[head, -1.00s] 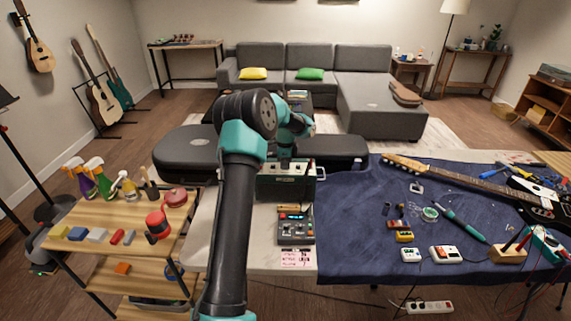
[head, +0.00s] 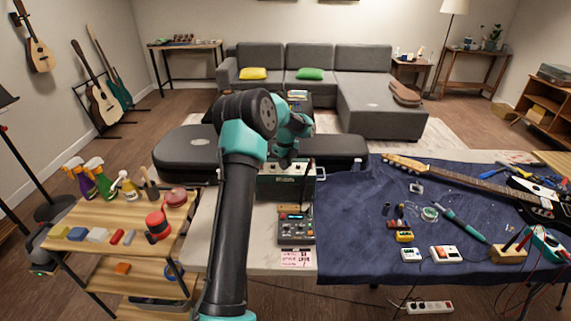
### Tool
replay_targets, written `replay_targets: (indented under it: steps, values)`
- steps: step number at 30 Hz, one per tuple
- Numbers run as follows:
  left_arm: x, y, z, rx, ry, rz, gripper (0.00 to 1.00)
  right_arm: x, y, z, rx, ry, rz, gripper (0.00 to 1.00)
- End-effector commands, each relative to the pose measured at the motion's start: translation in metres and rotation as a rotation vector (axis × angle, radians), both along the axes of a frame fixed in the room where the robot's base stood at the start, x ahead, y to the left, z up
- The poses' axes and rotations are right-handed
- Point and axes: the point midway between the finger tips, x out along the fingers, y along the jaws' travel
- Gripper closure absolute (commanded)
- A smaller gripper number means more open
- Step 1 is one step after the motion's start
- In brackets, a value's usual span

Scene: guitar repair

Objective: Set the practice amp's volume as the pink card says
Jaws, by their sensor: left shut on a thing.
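The practice amp (head: 287,186) is a dark box with a lighter control panel along its top front edge, standing on the pale table left of the blue cloth. My left gripper (head: 285,162) reaches down over this panel and is shut on a small knob there. The fingertips and wrist hide the knob, so its setting and label cannot be read. The pink card (head: 296,258) lies at the table's front edge with dark handwriting too small to read. My right gripper is not in view.
A grey multi-effects unit (head: 296,229) with a lit display stands between amp and card. A black case (head: 343,147) lies behind the amp. Right, a blue cloth (head: 350,235) carries a guitar (head: 480,183), pedals and tools. Left, a wooden cart (head: 95,217) holds spray bottles.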

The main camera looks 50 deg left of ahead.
Motion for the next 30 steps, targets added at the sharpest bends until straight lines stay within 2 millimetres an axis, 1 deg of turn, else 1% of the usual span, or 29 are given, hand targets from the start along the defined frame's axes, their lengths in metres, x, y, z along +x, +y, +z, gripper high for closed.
replay_targets:
  steps: [13,14,21,30]
  values:
    - [0.0002,0.0002,0.0008,0.001,-0.001,-0.012,1.0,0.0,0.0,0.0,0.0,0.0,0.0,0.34]
    - [0.0002,0.0002,0.0008,0.001,-0.001,-0.012,0.78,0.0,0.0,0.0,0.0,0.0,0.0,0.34]
    - [0.0001,0.0001,0.0004,0.0,-0.001,-0.012,0.55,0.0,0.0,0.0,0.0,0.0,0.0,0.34]
    - [0.0001,0.0001,0.0019,0.0,-0.001,-0.012,0.55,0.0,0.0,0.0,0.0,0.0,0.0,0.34]
